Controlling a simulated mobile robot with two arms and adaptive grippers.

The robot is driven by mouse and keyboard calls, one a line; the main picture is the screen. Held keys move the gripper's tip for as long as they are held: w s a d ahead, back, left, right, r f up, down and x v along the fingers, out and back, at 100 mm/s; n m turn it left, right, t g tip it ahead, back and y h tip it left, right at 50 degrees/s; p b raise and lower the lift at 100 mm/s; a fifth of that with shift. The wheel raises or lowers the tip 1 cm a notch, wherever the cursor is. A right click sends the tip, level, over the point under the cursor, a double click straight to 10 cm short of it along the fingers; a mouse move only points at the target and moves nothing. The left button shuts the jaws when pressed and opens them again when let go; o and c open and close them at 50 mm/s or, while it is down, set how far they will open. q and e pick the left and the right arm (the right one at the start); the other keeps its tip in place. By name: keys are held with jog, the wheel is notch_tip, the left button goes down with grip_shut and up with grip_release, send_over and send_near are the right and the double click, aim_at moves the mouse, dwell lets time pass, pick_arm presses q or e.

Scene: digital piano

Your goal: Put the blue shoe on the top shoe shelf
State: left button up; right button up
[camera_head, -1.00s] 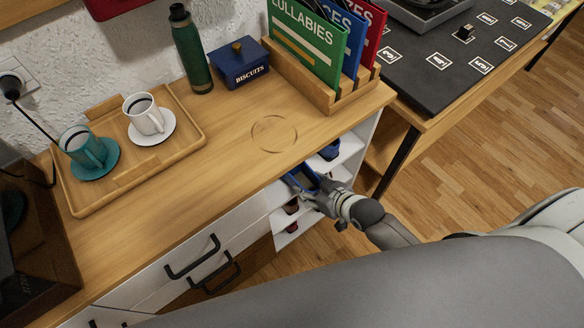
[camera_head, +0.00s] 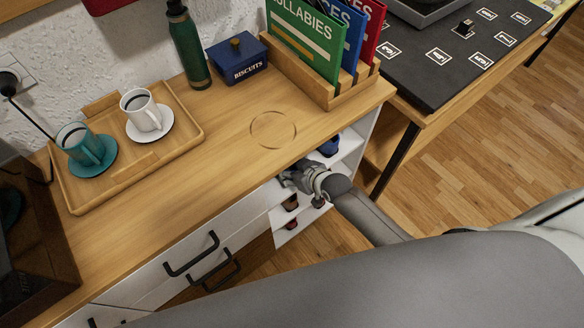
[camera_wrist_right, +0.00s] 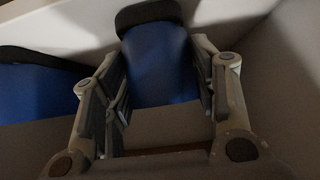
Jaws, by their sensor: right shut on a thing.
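My right gripper (camera_head: 290,178) reaches into the top opening of the white shoe shelf (camera_head: 350,146), just under the wooden top. In the right wrist view its fingers are shut on a blue shoe (camera_wrist_right: 158,62) with a dark opening at its far end. The held shoe is hidden in the head view. A second blue shoe (camera_head: 330,147) sits in the top compartment; it also shows at the left of the wrist view (camera_wrist_right: 38,98). I cannot tell whether the held shoe touches the shelf board. My left gripper is not in view.
Lower compartments hold reddish shoes (camera_head: 291,224). The wooden top carries a tray (camera_head: 188,112) with two cups, a green bottle (camera_head: 188,50), a biscuit tin (camera_head: 238,60) and a book rack (camera_head: 345,95). A black-topped table (camera_head: 430,85) stands to the right.

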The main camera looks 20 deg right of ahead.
jog(key=o, duration=0.5)
jog(key=shift+f, duration=0.15)
jog(key=o, duration=0.4)
jog(key=shift+s+r, duration=0.15)
jog(key=shift+r, duration=0.15)
jog(key=p+v, duration=0.2)
jog(key=v, duration=0.9)
jog(key=shift+s+d+r, duration=0.1)
jog(key=shift+s+r, duration=0.1)
jog(key=shift+s, duration=0.05)
